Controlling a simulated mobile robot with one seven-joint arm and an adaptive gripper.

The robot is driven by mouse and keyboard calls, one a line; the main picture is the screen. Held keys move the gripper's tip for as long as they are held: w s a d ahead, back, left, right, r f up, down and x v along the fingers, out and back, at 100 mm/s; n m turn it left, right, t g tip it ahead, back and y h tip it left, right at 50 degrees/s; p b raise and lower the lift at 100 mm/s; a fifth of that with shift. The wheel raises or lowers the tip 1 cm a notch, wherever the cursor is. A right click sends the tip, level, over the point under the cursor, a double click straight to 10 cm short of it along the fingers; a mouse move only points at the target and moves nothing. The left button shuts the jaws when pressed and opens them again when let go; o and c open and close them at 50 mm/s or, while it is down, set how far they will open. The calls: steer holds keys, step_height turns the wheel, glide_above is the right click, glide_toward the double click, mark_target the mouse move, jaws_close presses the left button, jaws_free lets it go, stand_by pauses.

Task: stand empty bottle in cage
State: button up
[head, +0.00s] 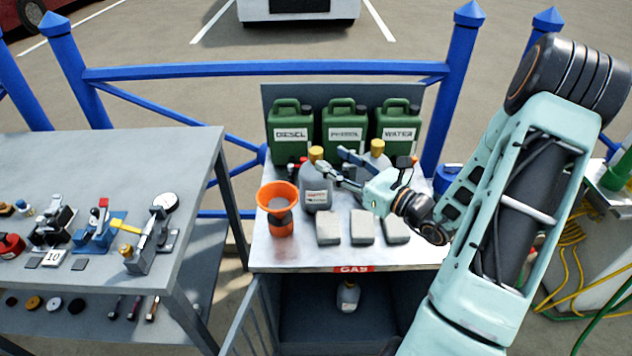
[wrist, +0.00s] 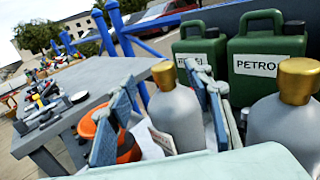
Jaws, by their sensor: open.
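Two grey bottles with gold caps stand upright on the metal bench: a left bottle (head: 316,188) and a right bottle (head: 377,160). Which is empty I cannot tell. My gripper (head: 330,161) is open at the left bottle's upper part. In the wrist view the left bottle (wrist: 180,118) shows between the spread fingers of my gripper (wrist: 158,75); contact cannot be made out. The right bottle (wrist: 285,115) is outside them, to the right. The dark cage (head: 395,325) is under the bench, below a red GAS label (head: 354,269). Another grey bottle (head: 347,297) stands inside it.
An orange funnel-topped item (head: 278,205) and several grey blocks (head: 362,227) are near the bottles. Green canisters (head: 344,125) line the back. A slatted panel (head: 250,325) stands at the cage's left. A tool-covered grey table (head: 180,165) is left. Blue railing (head: 270,69) runs behind.

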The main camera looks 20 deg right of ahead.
mark_target(321, 153)
steer(key=shift+f+x, duration=0.15)
steer(key=shift+x, duration=1.65)
steer(key=shift+f+x, duration=0.15)
steer(key=shift+x, duration=1.6)
steer(key=shift+d, duration=0.15)
jaws_close()
steer(key=shift+w+r, duration=0.1)
